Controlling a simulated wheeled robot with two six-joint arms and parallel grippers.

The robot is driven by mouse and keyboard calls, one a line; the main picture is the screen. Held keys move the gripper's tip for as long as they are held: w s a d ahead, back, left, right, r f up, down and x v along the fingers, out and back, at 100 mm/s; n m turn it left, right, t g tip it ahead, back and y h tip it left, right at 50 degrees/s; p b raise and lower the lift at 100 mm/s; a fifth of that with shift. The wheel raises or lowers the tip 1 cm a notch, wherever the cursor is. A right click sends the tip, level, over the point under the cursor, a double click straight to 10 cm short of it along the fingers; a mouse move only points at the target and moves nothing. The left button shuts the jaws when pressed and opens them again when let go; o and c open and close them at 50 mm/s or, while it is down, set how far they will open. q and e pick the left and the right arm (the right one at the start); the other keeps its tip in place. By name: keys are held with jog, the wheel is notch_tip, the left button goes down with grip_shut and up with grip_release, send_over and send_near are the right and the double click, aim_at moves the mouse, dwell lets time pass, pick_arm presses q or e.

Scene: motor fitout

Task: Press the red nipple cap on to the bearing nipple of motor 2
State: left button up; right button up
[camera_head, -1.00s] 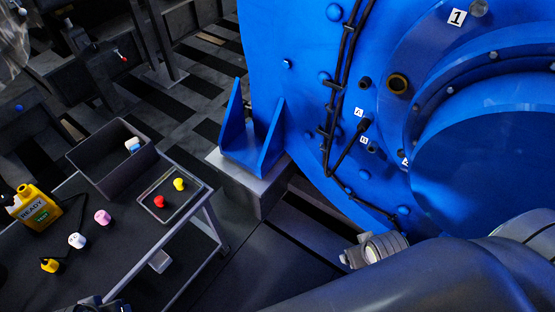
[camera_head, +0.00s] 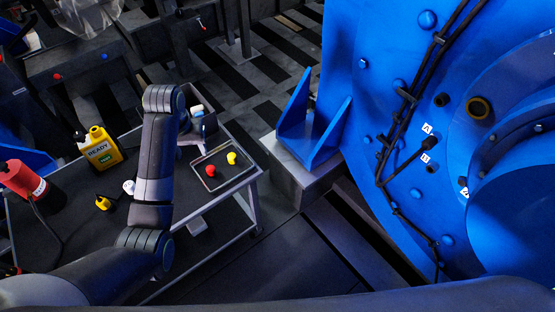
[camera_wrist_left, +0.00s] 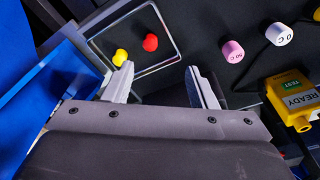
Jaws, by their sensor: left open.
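The red cap (camera_head: 210,170) lies on a small tray (camera_head: 196,165) at the table's right end, beside a yellow cap (camera_head: 231,158). In the left wrist view the red cap (camera_wrist_left: 150,42) and yellow cap (camera_wrist_left: 120,57) lie just beyond my fingertips. My left gripper (camera_wrist_left: 160,80) is open and empty; in the head view its fingers are partly hidden behind my wrist. The blue motor (camera_head: 385,65) stands at the right, with small dark ports, one of them (camera_head: 441,99) above label A. I cannot tell which is the bearing nipple. My right gripper is out of view.
A pink knob (camera_wrist_left: 232,51) shows in the wrist view. A blue bracket (camera_head: 312,125) stands between table and motor. Cables run down the motor face.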

pick_arm(q)
jog(key=w+d+r, duration=0.1)
jog(key=w+r, duration=0.1)
jog(key=b, duration=0.1)
send_over(210, 168)
jog(key=s, duration=0.1)
jog(key=f, duration=1.2)
jog(key=shift+s+a, duration=0.1)
jog(key=shift+a, duration=0.1)
jog(key=shift+w+d+f+b, duration=0.15)
jog(key=shift+f+b, duration=0.1)
jog(key=shift+f, duration=0.6)
jog(key=shift+w+f+b, duration=0.15)
jog(key=shift+f+b, duration=0.05)
jog(key=shift+f, duration=0.65)
jog(key=shift+w+d+f+b, duration=0.15)
jog(key=shift+f+b, duration=0.1)
jog(key=shift+f, duration=0.6)
jog(key=shift+a, duration=0.1)
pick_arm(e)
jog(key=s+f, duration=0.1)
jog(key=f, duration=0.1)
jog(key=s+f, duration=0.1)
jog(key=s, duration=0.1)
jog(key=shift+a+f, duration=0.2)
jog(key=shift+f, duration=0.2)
pick_arm(q)
jog(key=c, duration=1.1)
